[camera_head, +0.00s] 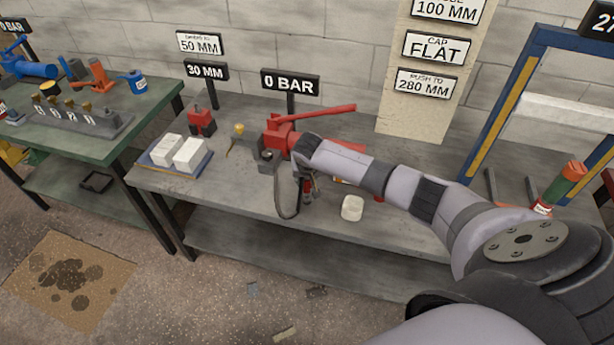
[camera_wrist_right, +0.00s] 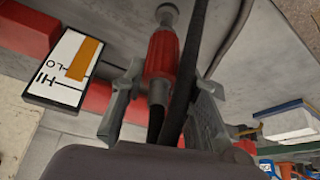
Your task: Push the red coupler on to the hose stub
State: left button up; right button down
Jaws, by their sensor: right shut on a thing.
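The red coupler (camera_wrist_right: 162,55) is between the fingers of my right gripper (camera_wrist_right: 160,92) in the right wrist view, with a grey round metal end at the top of the picture. The gripper is shut on it. A dark hose runs alongside the coupler. My left gripper is not in view.
The grey bench (camera_head: 235,215) carries a tray (camera_head: 153,165) with white blocks, a small red jack (camera_head: 201,121) and a white block (camera_head: 352,208). The red lever (camera_head: 318,114) extends right below the 0 BAR sign (camera_head: 290,83). A gauge card (camera_wrist_right: 66,68) stands left of the gripper.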

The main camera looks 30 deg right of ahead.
aim_at(307, 186)
jog(key=shift+f+b, duration=1.15)
jog(key=shift+f, duration=0.85)
jog(key=c, duration=1.2)
grip_release()
jog(key=v, duration=1.2)
jog(key=shift+w, duration=0.1)
